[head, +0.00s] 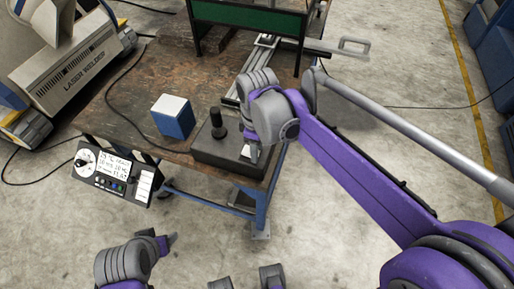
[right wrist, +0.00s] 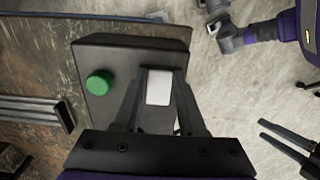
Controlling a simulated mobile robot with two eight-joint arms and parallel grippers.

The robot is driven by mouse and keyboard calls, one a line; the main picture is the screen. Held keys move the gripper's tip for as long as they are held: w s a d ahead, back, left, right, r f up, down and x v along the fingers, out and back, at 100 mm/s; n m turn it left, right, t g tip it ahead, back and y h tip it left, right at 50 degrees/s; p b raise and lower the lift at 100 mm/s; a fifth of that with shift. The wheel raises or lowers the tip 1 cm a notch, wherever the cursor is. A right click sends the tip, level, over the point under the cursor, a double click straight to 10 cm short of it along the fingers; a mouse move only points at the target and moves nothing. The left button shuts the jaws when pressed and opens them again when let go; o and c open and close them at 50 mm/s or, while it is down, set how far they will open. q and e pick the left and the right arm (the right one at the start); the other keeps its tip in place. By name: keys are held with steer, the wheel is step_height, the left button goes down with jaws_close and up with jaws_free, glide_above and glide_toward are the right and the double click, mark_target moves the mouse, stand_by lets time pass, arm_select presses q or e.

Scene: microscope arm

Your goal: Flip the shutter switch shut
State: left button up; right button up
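A dark box (head: 225,160) sits on the front right corner of the workbench, with a dark upright post (head: 216,124) on its top. In the right wrist view the dark box (right wrist: 110,52) carries a round green knob (right wrist: 99,82) and a white rectangular switch plate (right wrist: 159,88). My right gripper (head: 250,151) is over the box's right end. In the right wrist view its fingers (right wrist: 161,72) are spread either side of the white plate; whether they touch it is unclear. My left gripper (head: 171,240) is low at the front, away from the bench, its finger opening unclear.
A blue box with a white top (head: 172,116) stands left of the dark box. A control panel with a display (head: 115,170) is at the bench's front left. A laser welder (head: 75,75) stands behind left, and a green panel (head: 250,18) at the back.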

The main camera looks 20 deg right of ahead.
jaws_close()
steer(key=shift+w+a+r+g+h, duration=0.15)
steer(key=shift+a+g+h, duration=0.2)
steer(key=shift+h, duration=0.35)
steer(key=shift+w+a+r+g+h, duration=0.1)
steer(key=shift+w+a+g+h, duration=0.05)
steer(key=shift+g+h, duration=0.95)
steer(key=o, duration=0.7)
jaws_free()
steer(key=p+v, duration=0.1)
steer(key=v, duration=1)
steer(key=shift+s, duration=0.2)
